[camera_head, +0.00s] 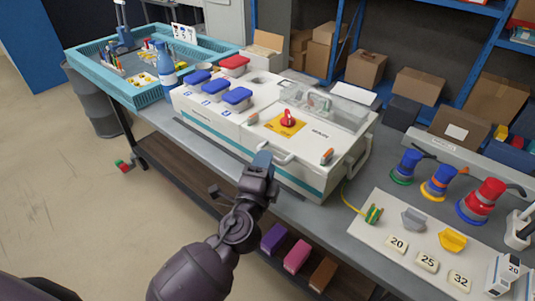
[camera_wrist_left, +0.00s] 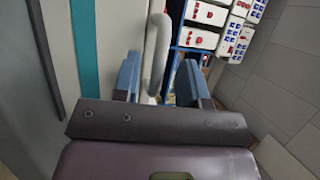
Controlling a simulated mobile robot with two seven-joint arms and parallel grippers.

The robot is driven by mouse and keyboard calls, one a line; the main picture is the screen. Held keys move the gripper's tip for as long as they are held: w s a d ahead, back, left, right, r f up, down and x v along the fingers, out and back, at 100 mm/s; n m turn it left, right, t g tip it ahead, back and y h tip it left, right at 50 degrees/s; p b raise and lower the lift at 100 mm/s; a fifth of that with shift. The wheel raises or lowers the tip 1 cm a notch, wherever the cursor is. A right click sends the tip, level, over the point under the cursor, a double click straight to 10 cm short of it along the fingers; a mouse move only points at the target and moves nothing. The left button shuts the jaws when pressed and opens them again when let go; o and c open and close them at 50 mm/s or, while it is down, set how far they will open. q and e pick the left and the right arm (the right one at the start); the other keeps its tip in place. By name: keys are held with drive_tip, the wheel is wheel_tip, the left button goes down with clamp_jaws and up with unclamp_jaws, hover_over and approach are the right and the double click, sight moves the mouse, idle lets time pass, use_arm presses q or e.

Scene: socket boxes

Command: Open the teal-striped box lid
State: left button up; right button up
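The white box with a teal stripe (camera_head: 318,150) stands on the grey bench; its lid is down. A red rotary switch on a yellow plate (camera_head: 286,122) and a clear window are on its top. A white bar handle (camera_head: 279,158) is on its front. My left gripper (camera_head: 261,162) is in front of the box at this handle. In the left wrist view the blue fingers (camera_wrist_left: 160,80) stand apart, one on each side of the white handle (camera_wrist_left: 156,52). The teal stripe (camera_wrist_left: 85,45) is left of them. I cannot tell whether a finger touches the handle. My right gripper is not in view.
Blue and red covered sockets (camera_head: 237,97) are on the box's left part. A teal crate (camera_head: 90,76) with bottles and tools is at the far left. Coloured plugs (camera_head: 440,183) and a numbered board (camera_head: 385,222) lie to the right. Cardboard boxes (camera_head: 419,85) stand behind.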

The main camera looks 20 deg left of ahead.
use_arm(q)
drive_tip(key=shift+w+a+r, duration=0.1)
drive_tip(key=shift+w+r, duration=0.1)
drive_tip(key=shift+w, duration=1.2)
clamp_jaws()
